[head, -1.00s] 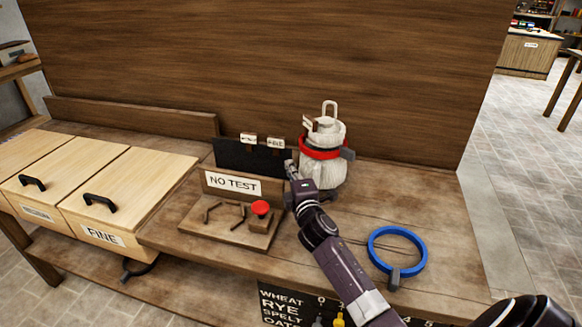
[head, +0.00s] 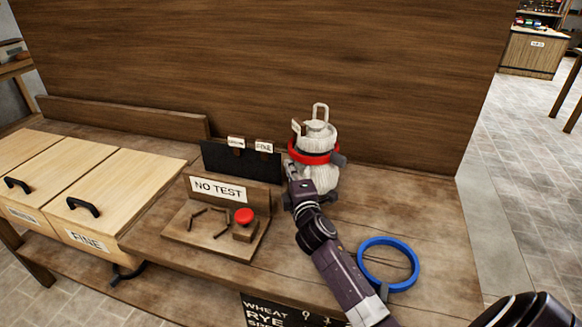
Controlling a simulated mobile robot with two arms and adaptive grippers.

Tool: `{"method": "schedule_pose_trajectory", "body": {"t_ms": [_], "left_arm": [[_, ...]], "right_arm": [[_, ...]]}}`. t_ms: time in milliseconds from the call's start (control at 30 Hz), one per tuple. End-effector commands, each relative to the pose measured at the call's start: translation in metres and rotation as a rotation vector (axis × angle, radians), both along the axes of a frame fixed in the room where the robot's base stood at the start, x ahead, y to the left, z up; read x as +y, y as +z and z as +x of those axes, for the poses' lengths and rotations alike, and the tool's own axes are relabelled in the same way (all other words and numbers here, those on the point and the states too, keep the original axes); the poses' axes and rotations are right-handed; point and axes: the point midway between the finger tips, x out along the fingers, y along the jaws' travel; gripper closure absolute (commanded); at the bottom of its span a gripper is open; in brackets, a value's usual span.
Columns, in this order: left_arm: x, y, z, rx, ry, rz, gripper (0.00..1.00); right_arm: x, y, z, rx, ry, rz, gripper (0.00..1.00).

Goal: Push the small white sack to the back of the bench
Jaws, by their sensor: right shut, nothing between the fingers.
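The small white sack (head: 325,181) stands upright near the back of the bench (head: 427,214), in front of the tall wooden back panel. A red band with a dark clamp goes around its neck, and a loop stands up from its top. My right gripper (head: 291,170) is shut and empty at the sack's front left side. It hides the sack's lower left part, and I cannot tell whether it touches the sack. I cannot tell whether the sack touches the back panel. My left gripper is not in view.
Left of the sack are a dark card holder (head: 240,161) and a "NO TEST" stand with a red button (head: 244,216). A blue ring (head: 388,264) lies at the front right. The bench right of the sack is clear.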

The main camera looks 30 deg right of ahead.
Motion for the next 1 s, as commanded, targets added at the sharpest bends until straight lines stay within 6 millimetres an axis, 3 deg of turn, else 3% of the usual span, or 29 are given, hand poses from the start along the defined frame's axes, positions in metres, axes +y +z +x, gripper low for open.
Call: {"method": "schedule_pose_trajectory", "body": {"t_ms": [167,500,1000], "left_arm": [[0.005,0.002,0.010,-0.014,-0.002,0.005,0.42],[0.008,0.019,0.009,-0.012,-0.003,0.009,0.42],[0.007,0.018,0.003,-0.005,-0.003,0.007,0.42]], "right_arm": [[-0.002,0.000,-0.002,0.000,-0.001,-0.001,1.00],[-0.043,0.001,-0.034,0.002,-0.002,-0.002,1.00],[-0.045,0.000,-0.033,-0.001,-0.001,0.000,1.00]]}}
